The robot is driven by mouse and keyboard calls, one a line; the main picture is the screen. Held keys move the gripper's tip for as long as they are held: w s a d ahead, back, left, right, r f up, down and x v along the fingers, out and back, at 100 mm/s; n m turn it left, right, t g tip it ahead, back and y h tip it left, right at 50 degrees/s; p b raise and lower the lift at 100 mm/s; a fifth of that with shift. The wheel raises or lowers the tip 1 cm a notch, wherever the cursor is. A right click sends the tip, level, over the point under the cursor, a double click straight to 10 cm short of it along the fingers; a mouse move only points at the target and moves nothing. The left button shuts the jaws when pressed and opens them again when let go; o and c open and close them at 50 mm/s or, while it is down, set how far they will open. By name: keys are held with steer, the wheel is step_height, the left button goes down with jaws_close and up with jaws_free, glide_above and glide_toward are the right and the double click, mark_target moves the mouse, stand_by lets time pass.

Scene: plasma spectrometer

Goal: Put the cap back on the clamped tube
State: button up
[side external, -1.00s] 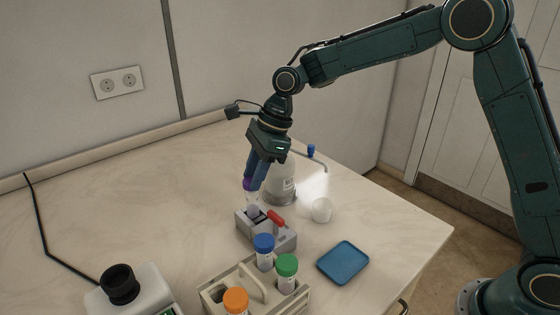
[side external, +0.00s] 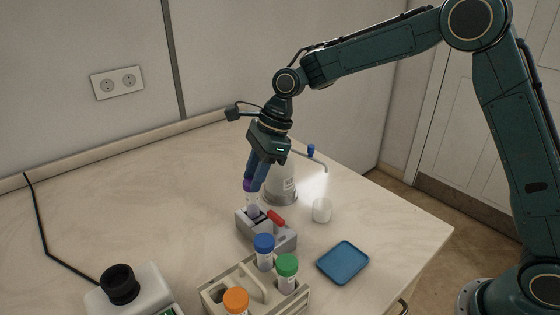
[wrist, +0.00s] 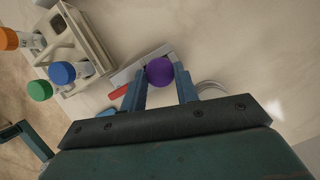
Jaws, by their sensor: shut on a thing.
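The purple cap (side external: 248,186) is between the fingers of my gripper (side external: 254,184), which is shut on it. In the wrist view the cap (wrist: 160,71) shows from above, with one finger on each side. The clear tube (side external: 252,206) stands upright in the grey clamp block (side external: 284,240), which has a red handle (side external: 276,218). The cap is at the tube's mouth, directly above it. I cannot tell whether it is fully seated or threaded on. In the wrist view the cap hides the tube.
A rack (side external: 213,299) with orange-, blue- and green-capped tubes stands in front of the clamp. A blue tray (side external: 343,262) and a small white cup (side external: 321,211) are to the right. A white wash bottle (side external: 283,186) is close behind the gripper. The table's left side is mostly clear.

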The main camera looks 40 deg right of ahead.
stand_by(0.4)
steer(key=o, duration=1.6)
steer(key=shift+c, duration=0.2)
steer(key=shift+r, duration=0.2)
steer(key=shift+r, duration=3.3)
steer(key=shift+c, duration=0.3)
jaws_close()
